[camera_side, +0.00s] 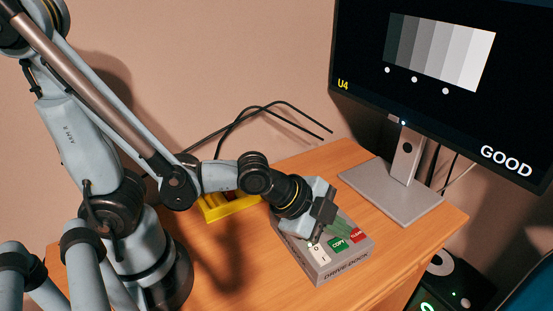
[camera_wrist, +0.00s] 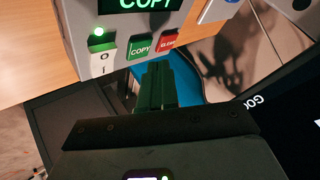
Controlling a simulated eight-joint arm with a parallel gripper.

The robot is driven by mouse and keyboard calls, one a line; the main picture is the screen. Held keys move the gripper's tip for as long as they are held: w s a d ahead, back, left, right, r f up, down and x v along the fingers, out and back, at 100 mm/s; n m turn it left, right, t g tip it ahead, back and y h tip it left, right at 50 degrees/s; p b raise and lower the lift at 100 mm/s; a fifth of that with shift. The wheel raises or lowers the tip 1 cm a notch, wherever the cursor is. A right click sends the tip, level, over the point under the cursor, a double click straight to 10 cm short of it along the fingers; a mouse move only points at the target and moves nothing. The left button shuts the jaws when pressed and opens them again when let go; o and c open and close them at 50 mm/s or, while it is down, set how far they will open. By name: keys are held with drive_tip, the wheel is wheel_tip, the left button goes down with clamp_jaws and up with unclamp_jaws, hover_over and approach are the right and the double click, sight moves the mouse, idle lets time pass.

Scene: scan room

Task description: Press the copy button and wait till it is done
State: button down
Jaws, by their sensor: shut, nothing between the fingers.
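The grey drive dock (camera_side: 330,267) sits on the wooden table, with a green COPY button (camera_side: 338,244), a red button (camera_side: 356,236) and a white 0/I switch (camera_side: 318,254). In the wrist view the COPY button (camera_wrist: 141,46) lies just beyond my fingertips, left of the red button (camera_wrist: 168,41). A dark display (camera_wrist: 145,3) there reads COPY, cut off by the frame's top; a green light (camera_wrist: 99,31) glows above the switch. My gripper (camera_side: 313,238) is shut and empty, over the dock; it also shows in the wrist view (camera_wrist: 155,70). I cannot tell whether it touches the button.
A monitor (camera_side: 440,70) at the right shows grey bars, U4 and GOOD; its stand (camera_side: 390,195) is right of the dock. A yellow object (camera_side: 225,208) lies behind my arm. Black cables (camera_side: 265,110) rise behind the table. The table front-left of the dock is clear.

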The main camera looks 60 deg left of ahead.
sight(334, 245)
drive_tip(key=shift+r, duration=2.3)
drive_tip(key=a+n+y, duration=0.1)
drive_tip(key=a+n, duration=0.3)
drive_tip(key=s+a+r+n+y, duration=0.1)
drive_tip(key=a+n, duration=0.3)
drive_tip(key=s+a+n+g+y, duration=0.1)
drive_tip(key=a+n, duration=0.4)
drive_tip(key=shift+s+a+r+y, duration=0.1)
drive_tip(key=shift+s+r+y, duration=0.05)
drive_tip(key=shift+r+y, duration=0.2)
drive_tip(key=shift+s+a+r+n, duration=0.1)
drive_tip(key=shift+s+a+n, duration=0.1)
drive_tip(key=shift+a+n, duration=0.2)
drive_tip(key=shift+d, duration=0.1)
idle(1.1)
